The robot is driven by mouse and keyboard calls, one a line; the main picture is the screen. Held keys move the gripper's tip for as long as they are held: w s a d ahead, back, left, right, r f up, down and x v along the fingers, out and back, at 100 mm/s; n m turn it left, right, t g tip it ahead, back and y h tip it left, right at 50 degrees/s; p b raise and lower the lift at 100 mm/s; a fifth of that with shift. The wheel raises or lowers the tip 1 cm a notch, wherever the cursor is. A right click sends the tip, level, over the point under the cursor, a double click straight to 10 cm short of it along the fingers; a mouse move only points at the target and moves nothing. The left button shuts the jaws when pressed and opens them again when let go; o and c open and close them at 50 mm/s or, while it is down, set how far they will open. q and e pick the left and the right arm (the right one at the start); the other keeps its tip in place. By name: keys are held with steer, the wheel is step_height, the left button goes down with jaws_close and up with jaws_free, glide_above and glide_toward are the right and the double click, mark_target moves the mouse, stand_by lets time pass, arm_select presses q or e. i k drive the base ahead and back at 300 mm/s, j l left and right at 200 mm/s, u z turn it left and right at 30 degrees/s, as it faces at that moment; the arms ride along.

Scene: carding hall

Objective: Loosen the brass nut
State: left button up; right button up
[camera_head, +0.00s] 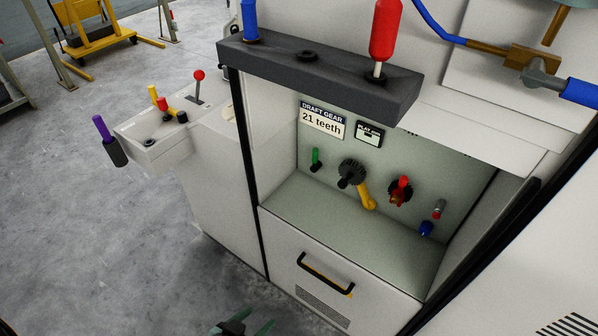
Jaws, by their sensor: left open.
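A brass fitting (517,56) sits at the upper right, at the end of a blue hose (435,25) with a brass tube. I cannot clearly tell the brass nut from the rest of this fitting. A grey tool head, like a wrench (545,74), with a blue handle (581,93) is against the fitting's lower right. I cannot tell whether it grips the nut. My left gripper (254,324) is at the bottom edge, open and empty, low in front of the cabinet and far from the fitting. My right gripper is out of view.
A dark rack (320,73) holding a red-handled tool (385,30) juts out above an open bay with small knobs and a yellow crank (366,196). A drawer handle (325,274) protrudes below. A control box (150,140) stands left.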

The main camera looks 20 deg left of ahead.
mark_target(397, 197)
steer(key=u, duration=0.1)
steer(key=i+j+z, duration=0.2)
steer(key=z, duration=0.2)
steer(key=i+j+z, duration=0.15)
steer(key=j+z, duration=0.45)
steer(key=j, duration=0.15)
steer(key=j+z, duration=0.25)
steer(key=j, duration=0.15)
